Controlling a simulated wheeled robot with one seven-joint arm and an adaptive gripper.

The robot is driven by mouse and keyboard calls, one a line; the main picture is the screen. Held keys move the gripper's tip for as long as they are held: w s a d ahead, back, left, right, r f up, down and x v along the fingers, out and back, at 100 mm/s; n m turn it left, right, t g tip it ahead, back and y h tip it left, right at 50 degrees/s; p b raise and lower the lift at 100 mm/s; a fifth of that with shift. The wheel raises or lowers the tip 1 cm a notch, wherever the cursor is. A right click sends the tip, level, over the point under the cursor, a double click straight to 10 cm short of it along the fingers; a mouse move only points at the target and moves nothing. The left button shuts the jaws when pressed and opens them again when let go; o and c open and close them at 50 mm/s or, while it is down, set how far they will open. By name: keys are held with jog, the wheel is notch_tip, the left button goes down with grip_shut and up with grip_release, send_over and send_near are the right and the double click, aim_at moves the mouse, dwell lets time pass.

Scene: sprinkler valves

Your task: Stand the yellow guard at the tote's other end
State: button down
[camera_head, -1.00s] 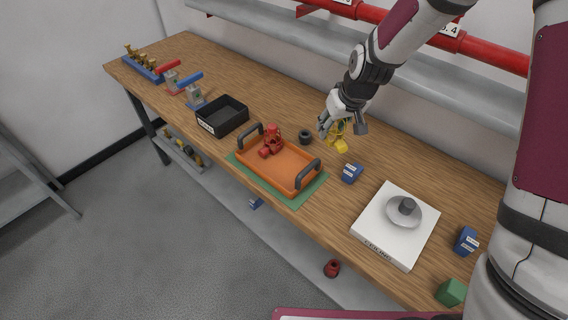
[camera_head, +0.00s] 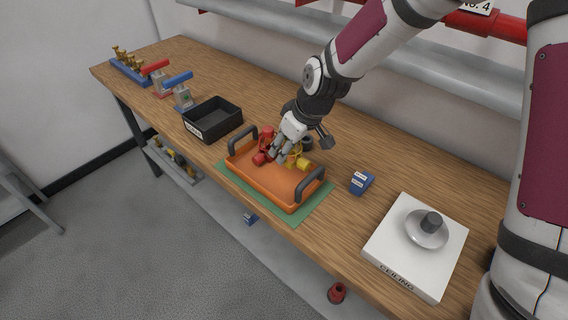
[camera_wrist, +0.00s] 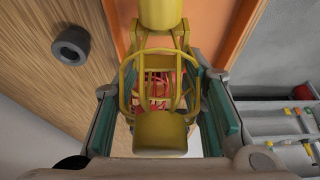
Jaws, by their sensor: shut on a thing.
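The yellow guard (camera_head: 303,163), a wire cage with solid yellow ends, is held in my gripper (camera_head: 284,150). The wrist view shows the guard (camera_wrist: 160,138) between the two teal finger pads of my gripper (camera_wrist: 164,95). The orange tote (camera_head: 262,181) has a dark handle at each end and sits on a green mat (camera_head: 318,205). The guard is over or beside the tote's back edge; its exact height is unclear. A red part (camera_head: 262,157) stands in the tote near its left handle, partly hidden by my gripper. Red also shows through the cage in the wrist view.
A black ring (camera_head: 307,143) lies behind the tote and shows in the wrist view (camera_wrist: 71,48). A black bin (camera_head: 213,132) is left, a blue block (camera_head: 361,183) right, and a white ceiling plate (camera_head: 396,278) farther right. The tote's right half looks empty.

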aim_at(301, 158)
jog(key=shift+f, duration=2.55)
jog(key=shift+f+b, duration=0.15)
jog(key=shift+b, duration=0.15)
jog(key=c, duration=1)
grip_release()
jog(key=p+v, duration=0.2)
jog(key=v, duration=1)
